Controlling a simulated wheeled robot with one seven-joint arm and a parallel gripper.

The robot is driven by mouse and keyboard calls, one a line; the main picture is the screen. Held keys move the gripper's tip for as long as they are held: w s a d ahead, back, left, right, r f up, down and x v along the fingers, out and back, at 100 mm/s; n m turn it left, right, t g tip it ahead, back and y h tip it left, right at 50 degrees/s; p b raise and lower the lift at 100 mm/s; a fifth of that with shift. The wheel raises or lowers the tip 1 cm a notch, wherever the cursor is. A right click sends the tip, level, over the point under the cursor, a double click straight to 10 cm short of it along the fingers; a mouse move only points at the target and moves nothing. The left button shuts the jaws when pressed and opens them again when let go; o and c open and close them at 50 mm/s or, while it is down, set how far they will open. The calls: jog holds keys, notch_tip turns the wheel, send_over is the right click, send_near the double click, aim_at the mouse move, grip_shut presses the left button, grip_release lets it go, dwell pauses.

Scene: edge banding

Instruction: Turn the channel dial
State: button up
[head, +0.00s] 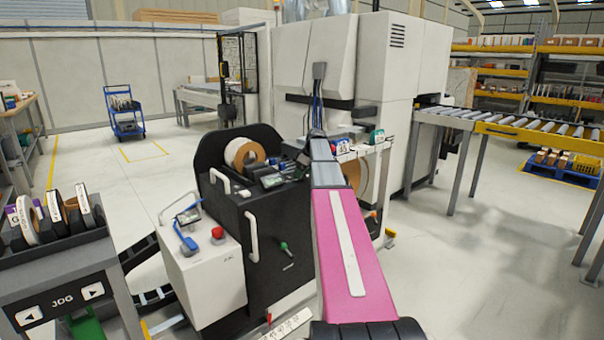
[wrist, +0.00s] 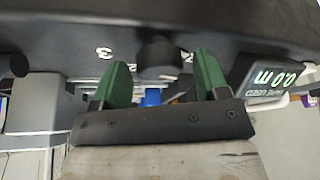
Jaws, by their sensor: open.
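The channel dial (wrist: 157,56) is a dark round knob on a dark panel, in the upper middle of the wrist view. White numerals are on the panel around it, and a "3" is readable to its left. My gripper (wrist: 161,66) is open, with one green finger on each side of the dial in the picture. I see a gap between the dial and each finger. I cannot tell whether the fingertips reach around it in depth. In the head view my pink arm extends to the black tape unit (head: 262,217), and the gripper and dial cannot be made out there.
A display (wrist: 273,83) reading 0.0 M sits right of the fingers. A tape roll (head: 245,154) rests on top of the black unit. A white box with a red button (head: 217,233) stands left of it. A roller conveyor (head: 460,117) is at right. Floor right of my arm is clear.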

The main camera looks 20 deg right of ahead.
jog(key=v, duration=1)
jog(key=shift+r, duration=0.35)
jog(key=shift+s+d, duration=0.1)
